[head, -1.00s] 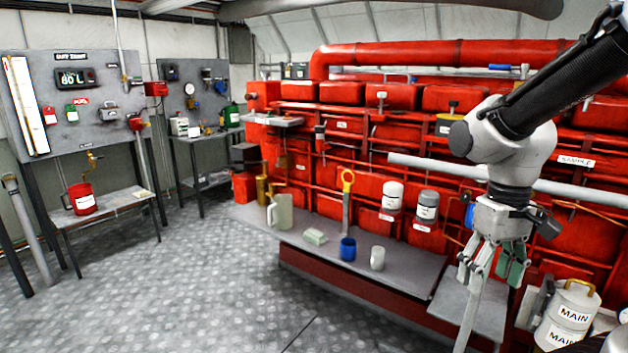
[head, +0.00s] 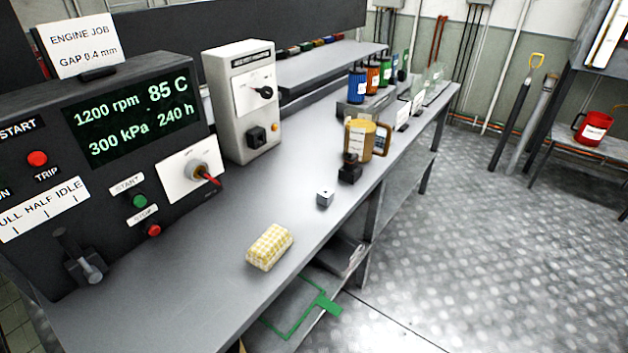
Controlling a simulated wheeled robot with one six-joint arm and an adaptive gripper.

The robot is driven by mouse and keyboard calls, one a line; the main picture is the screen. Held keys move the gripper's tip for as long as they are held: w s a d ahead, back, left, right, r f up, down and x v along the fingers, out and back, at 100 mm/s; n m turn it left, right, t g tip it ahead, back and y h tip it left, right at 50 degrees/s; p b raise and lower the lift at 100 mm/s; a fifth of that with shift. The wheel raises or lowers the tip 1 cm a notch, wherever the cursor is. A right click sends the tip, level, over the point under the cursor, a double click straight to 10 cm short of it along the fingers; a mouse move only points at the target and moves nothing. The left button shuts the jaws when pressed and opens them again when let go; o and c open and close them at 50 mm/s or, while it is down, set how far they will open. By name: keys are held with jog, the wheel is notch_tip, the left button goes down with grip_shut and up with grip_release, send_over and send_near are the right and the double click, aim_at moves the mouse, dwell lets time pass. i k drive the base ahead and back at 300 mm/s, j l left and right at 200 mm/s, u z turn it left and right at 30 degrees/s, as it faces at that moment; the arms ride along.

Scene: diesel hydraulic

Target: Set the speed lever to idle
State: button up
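The speed lever (head: 88,268) is at the lower left of the head view, on the front of a black control panel (head: 110,185). It is a dark lever with a grey knob. Above it is a white scale plate (head: 45,208) marked FULL, HALF and IDLE from left to right. The lever stands below the HALF to IDLE part of the scale; I cannot tell its exact mark from this angle. The panel's display (head: 130,117) reads 1200 rpm, 85 C, 300 kPa and 240 h. My gripper is not in view.
The panel stands on a long grey bench (head: 200,270). Open floor (head: 470,220) lies to the right.

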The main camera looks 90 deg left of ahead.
aim_at(92, 273)
jog(key=l+u, duration=0.15)
jog(key=u, duration=1.75)
jog(key=i+j+u, duration=0.1)
jog(key=u, duration=2.1)
jog(key=j, duration=0.6)
jog(key=k+j, duration=0.1)
jog(key=j, duration=0.5)
